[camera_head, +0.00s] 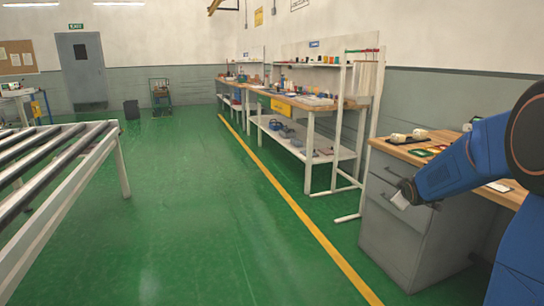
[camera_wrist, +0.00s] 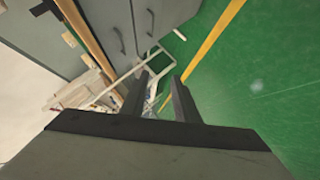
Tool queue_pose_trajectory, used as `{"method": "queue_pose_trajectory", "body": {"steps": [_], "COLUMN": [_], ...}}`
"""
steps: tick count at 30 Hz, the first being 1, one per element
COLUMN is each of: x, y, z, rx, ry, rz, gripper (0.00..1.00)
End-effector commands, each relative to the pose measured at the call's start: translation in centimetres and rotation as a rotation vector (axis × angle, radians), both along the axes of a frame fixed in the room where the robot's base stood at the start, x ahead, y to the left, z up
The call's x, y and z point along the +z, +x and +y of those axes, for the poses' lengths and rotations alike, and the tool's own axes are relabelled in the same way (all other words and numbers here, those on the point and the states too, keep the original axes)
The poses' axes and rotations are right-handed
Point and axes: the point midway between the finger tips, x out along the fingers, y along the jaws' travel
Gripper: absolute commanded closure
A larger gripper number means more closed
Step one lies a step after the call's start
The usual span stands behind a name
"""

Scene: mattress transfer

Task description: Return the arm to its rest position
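My blue arm (camera_head: 465,163) reaches in from the right edge in the head view, in front of the grey drawer cabinet (camera_head: 390,235). The cabinet's drawer fronts also show in the wrist view (camera_wrist: 115,25), tilted.
A wooden worktop (camera_head: 400,150) with small items lies by the arm. A long workbench with shelves (camera_head: 310,103) stands further back. A roller conveyor (camera_head: 60,185) is at left. The green floor (camera_head: 210,230) between is clear, with a yellow line (camera_head: 290,210).

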Motion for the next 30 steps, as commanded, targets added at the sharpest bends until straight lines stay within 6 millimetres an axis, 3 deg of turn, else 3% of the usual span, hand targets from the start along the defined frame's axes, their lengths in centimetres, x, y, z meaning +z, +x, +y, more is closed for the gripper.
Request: {"method": "queue_pose_trajectory", "body": {"steps": [6, 14, 30], "x": [2.4, 3.8, 2.9], "y": [-6.5, -15.0, -34.0], "z": [3.5, 7.4, 14.4], "rx": [-0.07, -0.155, -0.331], "ry": [0.104, 0.232, 0.484], "rz": [0.06, 0.141, 0.33], "gripper": [0.72, 0.72, 0.72]}}
